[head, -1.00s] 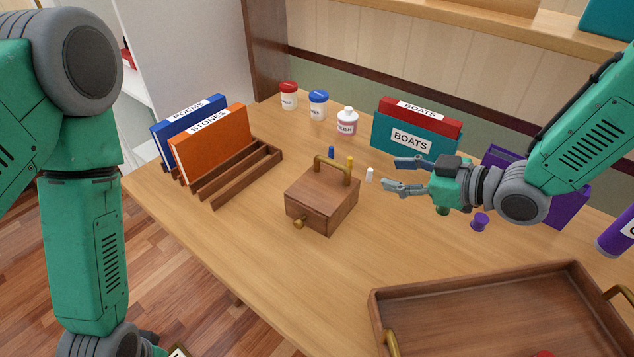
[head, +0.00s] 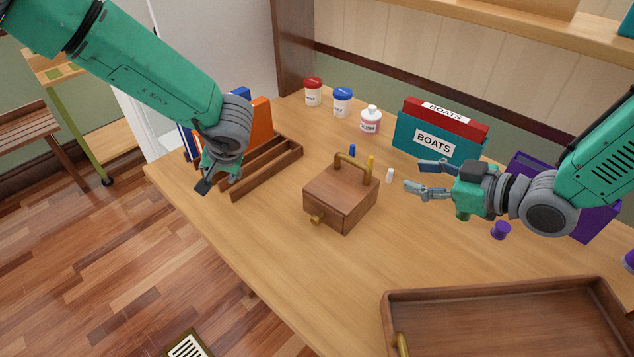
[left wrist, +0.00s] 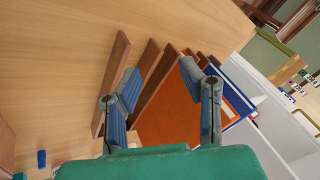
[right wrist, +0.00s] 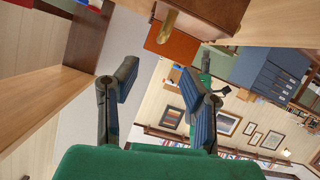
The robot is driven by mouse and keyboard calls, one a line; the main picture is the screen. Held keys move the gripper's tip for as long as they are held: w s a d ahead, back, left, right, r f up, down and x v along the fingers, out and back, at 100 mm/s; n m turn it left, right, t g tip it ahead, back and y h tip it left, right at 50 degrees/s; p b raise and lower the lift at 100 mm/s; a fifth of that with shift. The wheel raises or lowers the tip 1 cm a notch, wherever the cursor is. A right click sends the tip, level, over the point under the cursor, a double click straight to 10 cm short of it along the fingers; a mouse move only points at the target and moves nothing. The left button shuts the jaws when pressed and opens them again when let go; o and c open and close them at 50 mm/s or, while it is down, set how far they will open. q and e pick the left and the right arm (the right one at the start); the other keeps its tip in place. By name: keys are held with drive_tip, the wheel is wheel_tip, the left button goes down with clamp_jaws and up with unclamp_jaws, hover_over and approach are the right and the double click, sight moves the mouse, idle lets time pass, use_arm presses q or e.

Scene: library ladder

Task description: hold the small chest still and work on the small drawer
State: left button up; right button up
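The small chest (head: 338,197) is a brown wooden box standing on the table, with a brass handle (head: 352,160) on top. Its drawer front faces the near left and carries a brass knob (head: 317,219); the drawer looks shut. My left gripper (head: 217,181) is left of the chest, near the book rack, well apart from the chest. Its fingers (left wrist: 160,70) are spread and empty in the left wrist view. My right gripper (head: 413,176) is right of the chest, open and empty, pointing toward it without touching. Its spread fingers (right wrist: 157,70) show in the right wrist view.
A slotted wooden rack (head: 267,170) with blue and orange books (head: 262,113) stands left. Small blue, yellow and white (head: 389,175) pieces lie behind the chest. Jars (head: 342,102) and BOATS boxes (head: 435,135) stand behind. A wooden tray (head: 500,290) is at the front right.

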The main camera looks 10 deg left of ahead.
sight(362, 165)
use_arm(q)
drive_tip(key=s+d+r+m+g+h, duration=0.1)
drive_tip(key=s+d+m, duration=0.1)
drive_tip(key=d, duration=0.5)
drive_tip(key=s+d+r+m+g+h, duration=0.1)
drive_tip(key=s+d+r+m+h, duration=0.1)
drive_tip(key=d, duration=0.5)
drive_tip(key=s+d+r+m+g+h, duration=0.1)
drive_tip(key=d+m+g, duration=0.1)
drive_tip(key=d, duration=0.5)
drive_tip(key=shift+s+r+h, duration=0.35)
drive_tip(key=shift+s+h, duration=0.05)
drive_tip(key=shift+s+d+r, duration=0.1)
drive_tip(key=shift+d, duration=0.35)
drive_tip(key=shift+a, duration=0.3)
use_arm(e)
drive_tip(key=x, duration=1.3)
drive_tip(key=shift+s+a+r, duration=0.1)
drive_tip(key=shift+a+r, duration=0.05)
drive_tip(key=shift+a, duration=0.45)
use_arm(q)
drive_tip(key=shift+d, duration=0.1)
use_arm(e)
drive_tip(key=shift+a, duration=0.15)
use_arm(q)
drive_tip(key=shift+d, duration=0.3)
use_arm(e)
drive_tip(key=shift+w, duration=0.3)
